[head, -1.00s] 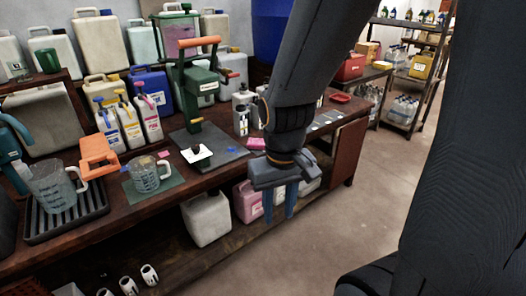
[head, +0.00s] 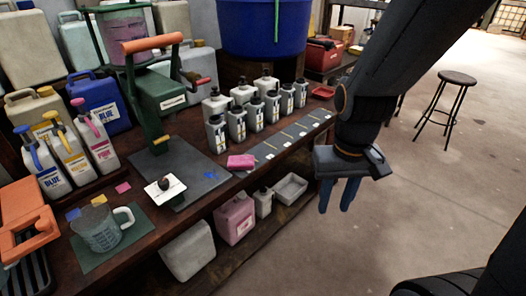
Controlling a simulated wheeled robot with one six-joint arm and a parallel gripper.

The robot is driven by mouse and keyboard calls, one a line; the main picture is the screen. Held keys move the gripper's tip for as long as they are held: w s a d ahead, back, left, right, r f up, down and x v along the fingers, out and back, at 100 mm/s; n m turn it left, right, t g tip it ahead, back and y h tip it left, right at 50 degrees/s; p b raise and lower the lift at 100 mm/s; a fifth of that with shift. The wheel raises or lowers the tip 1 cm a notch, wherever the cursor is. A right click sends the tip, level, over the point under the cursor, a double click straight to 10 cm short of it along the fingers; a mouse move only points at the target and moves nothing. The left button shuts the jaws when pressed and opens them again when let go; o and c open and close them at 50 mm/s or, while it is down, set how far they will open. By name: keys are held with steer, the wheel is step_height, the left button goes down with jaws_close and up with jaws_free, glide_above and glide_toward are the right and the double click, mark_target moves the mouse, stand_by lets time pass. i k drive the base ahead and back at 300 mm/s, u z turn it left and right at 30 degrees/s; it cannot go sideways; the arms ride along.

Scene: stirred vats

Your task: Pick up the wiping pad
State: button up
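The pad is in full view.
Small grey bottles (head: 236,124) stand behind and right of the pad. A green press (head: 162,98) with an orange handle stands left. A measuring jug (head: 98,229) sits on a green mat. A stool (head: 447,105) stands on open floor at right.

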mark_target(235, 162)
steer(key=u, duration=0.15)
steer(key=i, duration=1)
steer(key=u, duration=0.65)
